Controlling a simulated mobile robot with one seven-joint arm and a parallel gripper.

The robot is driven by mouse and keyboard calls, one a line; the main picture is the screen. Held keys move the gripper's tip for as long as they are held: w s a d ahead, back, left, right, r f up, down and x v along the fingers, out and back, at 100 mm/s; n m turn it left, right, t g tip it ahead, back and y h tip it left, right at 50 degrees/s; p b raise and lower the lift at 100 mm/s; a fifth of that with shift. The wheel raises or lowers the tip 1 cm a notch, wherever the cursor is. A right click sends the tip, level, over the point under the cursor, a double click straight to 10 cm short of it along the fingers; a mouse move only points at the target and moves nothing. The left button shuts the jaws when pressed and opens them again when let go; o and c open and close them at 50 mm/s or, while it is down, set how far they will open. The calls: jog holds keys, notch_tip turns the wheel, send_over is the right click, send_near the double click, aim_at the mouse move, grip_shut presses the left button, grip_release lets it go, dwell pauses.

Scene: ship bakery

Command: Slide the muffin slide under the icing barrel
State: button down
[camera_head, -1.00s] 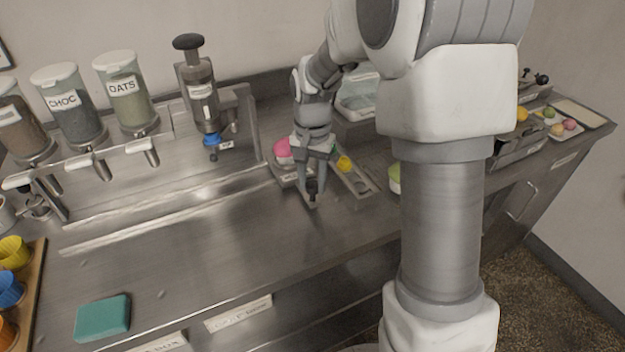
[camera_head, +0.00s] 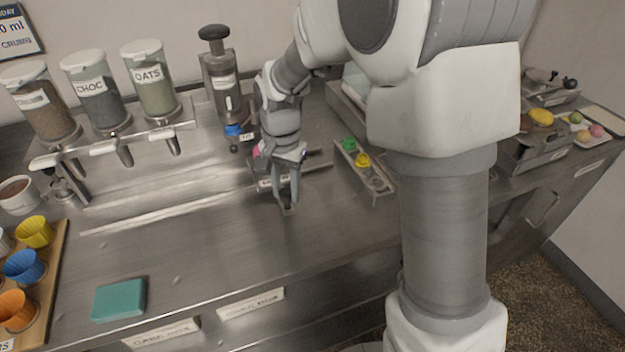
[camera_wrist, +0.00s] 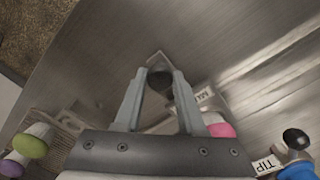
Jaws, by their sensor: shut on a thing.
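The muffin slide (camera_head: 268,185) is a flat metal slide with a small label, lying on the steel counter and partly hidden by my gripper (camera_head: 289,203). My gripper is shut on the slide's dark knob (camera_wrist: 159,80), which shows between the fingers in the wrist view. The icing barrel (camera_head: 226,98) is an upright grey cylinder with a dark plunger and a blue tip (camera_head: 233,131). It stands left of and behind my gripper; the slide is to the right of the tip.
A narrow tray (camera_head: 376,186) with green and yellow pieces lies to the right. Dispensers, including oats (camera_head: 156,92), stand at the left. A teal block (camera_head: 119,298) and a wooden cup board (camera_head: 62,240) are at front left. The counter's middle is clear.

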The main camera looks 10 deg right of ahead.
jog(key=a, duration=0.3)
jog(key=s+a, duration=0.1)
jog(key=a, duration=0.3)
jog(key=shift+s, duration=0.15)
jog(key=c, duration=0.5)
grip_release()
jog(key=shift+r, duration=0.1)
notch_tip(320, 180, up, 17)
jog(key=p, duration=0.2)
jog(key=shift+r, duration=0.15)
jog(key=shift+d, duration=0.1)
